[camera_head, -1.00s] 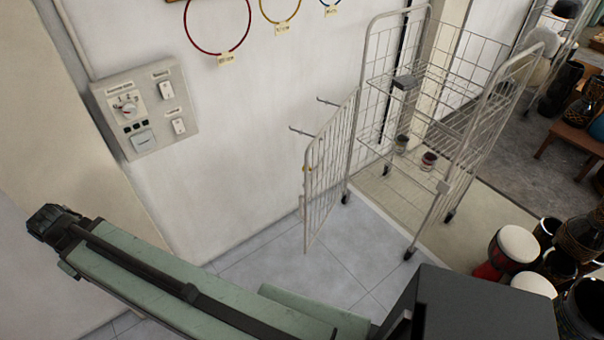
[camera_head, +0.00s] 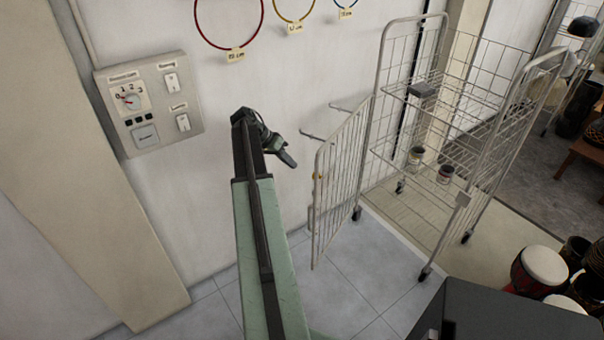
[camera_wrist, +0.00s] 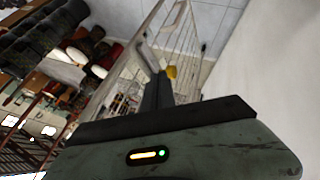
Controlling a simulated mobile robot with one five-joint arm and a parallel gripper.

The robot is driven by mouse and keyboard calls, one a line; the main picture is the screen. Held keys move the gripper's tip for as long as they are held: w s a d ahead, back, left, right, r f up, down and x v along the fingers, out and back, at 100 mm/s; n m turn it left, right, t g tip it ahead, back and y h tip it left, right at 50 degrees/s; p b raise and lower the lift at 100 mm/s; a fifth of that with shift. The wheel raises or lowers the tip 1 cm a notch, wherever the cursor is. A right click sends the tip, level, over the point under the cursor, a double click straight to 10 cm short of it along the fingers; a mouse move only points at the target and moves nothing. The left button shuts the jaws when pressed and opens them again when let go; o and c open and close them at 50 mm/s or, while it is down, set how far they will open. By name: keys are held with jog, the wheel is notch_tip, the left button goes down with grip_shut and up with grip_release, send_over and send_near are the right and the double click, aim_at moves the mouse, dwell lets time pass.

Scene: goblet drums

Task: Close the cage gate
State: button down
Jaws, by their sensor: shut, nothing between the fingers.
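The cage gate (camera_head: 343,178) is a pale wire panel at the left side of the wire cage (camera_head: 463,112). It stands swung out from the cage, near the wall, with a small yellow part (camera_head: 318,177) on its free edge. My gripper (camera_head: 291,161) is shut and empty, just left of the gate and in front of the wall; a gap shows between them in the head view. In the wrist view, my dark fingers (camera_wrist: 159,84) appear close to the gate's yellow part (camera_wrist: 171,71); I cannot tell if they touch.
Two hooks stick out of the wall (camera_head: 312,136) behind the gate. A switch panel (camera_head: 148,105) is on the wall at left. Small cans (camera_head: 445,174) stand in the cage. Drums (camera_head: 540,268) crowd the lower right. Grey floor tiles (camera_head: 345,290) before the gate are clear.

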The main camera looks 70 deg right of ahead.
aim_at(328, 179)
jog(key=s+d+f+b, duration=0.2)
jog(key=s+f+b, duration=0.4)
jog(key=s+f, duration=0.1)
jog(key=shift+s, duration=0.7)
